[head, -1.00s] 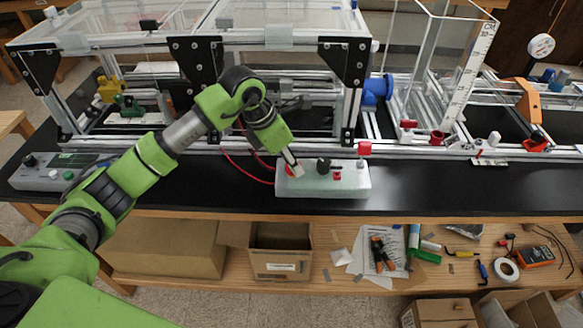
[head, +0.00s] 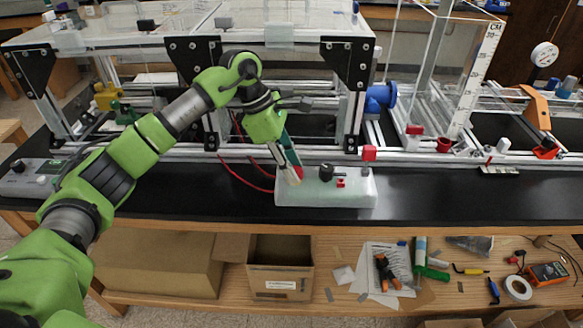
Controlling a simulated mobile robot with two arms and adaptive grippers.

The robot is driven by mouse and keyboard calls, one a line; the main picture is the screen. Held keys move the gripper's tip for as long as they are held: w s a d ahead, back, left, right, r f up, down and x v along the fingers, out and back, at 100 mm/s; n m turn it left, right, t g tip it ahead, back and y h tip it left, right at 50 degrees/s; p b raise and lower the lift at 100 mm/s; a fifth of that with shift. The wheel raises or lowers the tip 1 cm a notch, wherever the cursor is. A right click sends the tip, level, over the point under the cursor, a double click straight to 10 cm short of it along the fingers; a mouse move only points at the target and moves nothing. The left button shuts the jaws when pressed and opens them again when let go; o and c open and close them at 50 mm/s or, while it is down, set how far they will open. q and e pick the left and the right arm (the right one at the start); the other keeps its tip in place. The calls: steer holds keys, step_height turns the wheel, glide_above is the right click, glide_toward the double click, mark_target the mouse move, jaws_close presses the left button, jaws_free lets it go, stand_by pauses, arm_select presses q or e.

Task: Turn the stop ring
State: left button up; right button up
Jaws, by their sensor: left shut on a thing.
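A pale control box (head: 350,196) stands on the black bench top, with a red stop ring (head: 299,172) at its left end. My left gripper (head: 292,177) reaches down onto that end from the upper left. It is shut on the stop ring, and its fingers hide most of it. A black knob (head: 326,171) and a small red part (head: 340,183) are to the right on the same box. My right gripper is not in view.
Red wires (head: 248,180) run left of the box. Behind it is a metal extrusion frame with black corner plates (head: 347,66). The black bench top (head: 460,197) is clear to the right.

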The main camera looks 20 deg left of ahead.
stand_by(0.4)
arm_select(q)
steer(key=o, duration=1.1)
steer(key=shift+a+r, duration=0.1)
steer(key=shift+r, duration=0.1)
steer(key=v, duration=1.1)
steer(key=shift+r, duration=0.25)
steer(key=shift+f, duration=0.1)
